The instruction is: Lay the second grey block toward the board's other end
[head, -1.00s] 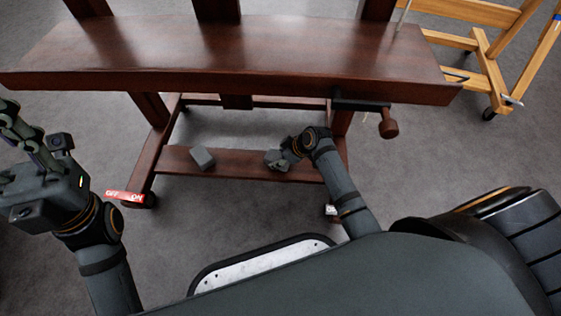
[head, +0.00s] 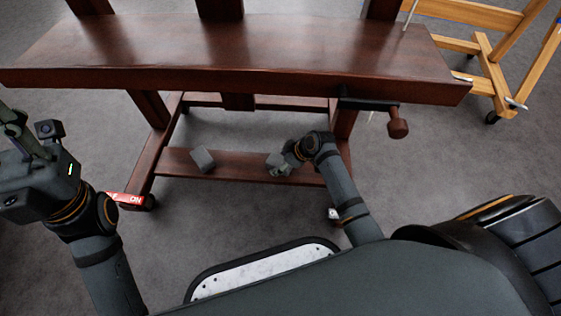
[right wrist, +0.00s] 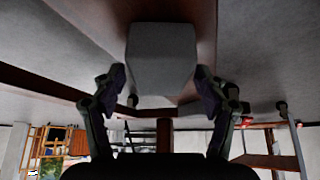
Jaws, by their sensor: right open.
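One grey block (head: 203,158) lies on the left part of the low brown board (head: 240,168) in the head view. The second grey block (head: 274,161) is on the board's right part, partly hidden by my right gripper (head: 284,164). In the right wrist view this block (right wrist: 161,58) sits between the spread fingers of my right gripper (right wrist: 161,82), with the brown board behind it. The right gripper is open around the block; finger contact is not clear. My left gripper (head: 28,165) is raised at the left edge, away from the blocks, its fingers partly cut off.
A thick dark wooden shelf (head: 230,70) overhangs the low board. A crank handle (head: 397,124) sticks out at its right. A red OFF/ON switch label (head: 127,198) is by the left foot. A light wooden easel (head: 480,60) stands at the right back. Bare board lies between the blocks.

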